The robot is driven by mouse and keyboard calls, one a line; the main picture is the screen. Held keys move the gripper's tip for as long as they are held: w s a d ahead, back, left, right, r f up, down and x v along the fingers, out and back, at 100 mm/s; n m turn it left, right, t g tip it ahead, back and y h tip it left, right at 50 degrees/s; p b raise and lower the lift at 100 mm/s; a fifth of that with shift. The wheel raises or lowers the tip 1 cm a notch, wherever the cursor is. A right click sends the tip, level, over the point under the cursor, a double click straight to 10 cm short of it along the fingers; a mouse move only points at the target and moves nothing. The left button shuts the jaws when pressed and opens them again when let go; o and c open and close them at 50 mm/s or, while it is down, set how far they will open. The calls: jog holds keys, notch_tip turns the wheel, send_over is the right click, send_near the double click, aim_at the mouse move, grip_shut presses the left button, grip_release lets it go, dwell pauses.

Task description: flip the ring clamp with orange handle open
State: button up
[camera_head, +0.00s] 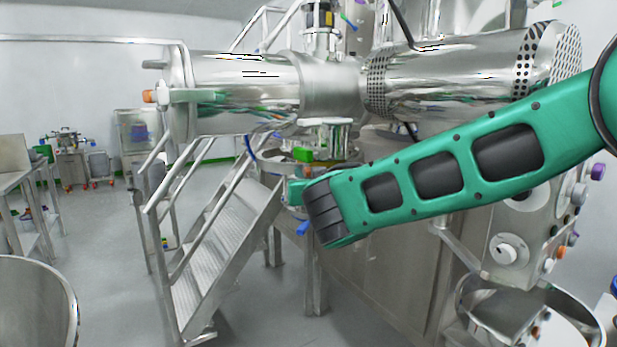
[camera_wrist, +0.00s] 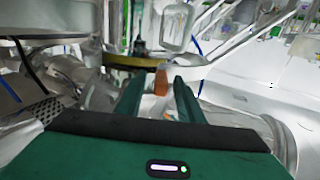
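The orange handle (camera_wrist: 161,82) shows in the wrist view, between and just beyond the tips of my gripper's two green fingers. My gripper (camera_wrist: 158,86) is open, with a gap between the fingers; whether either finger touches the handle I cannot tell. A dark yellowish curved band (camera_wrist: 128,60), perhaps part of the ring clamp, lies just past the fingertips and runs to the left of the handle. In the head view my gripper (camera_head: 296,190) is partly hidden behind my green wrist, by the steel fittings under the machine; the orange handle cannot be made out there.
A large steel machine (camera_head: 330,85) with horizontal cylinders stands behind and above my arm. Metal steps with rails (camera_head: 225,225) stand left of my gripper. A steel bowl (camera_head: 35,300) is at the lower left. Open floor (camera_head: 120,270) lies left of the steps.

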jog(key=shift+w+a, duration=0.15)
jog(key=shift+w, duration=0.55)
grip_shut()
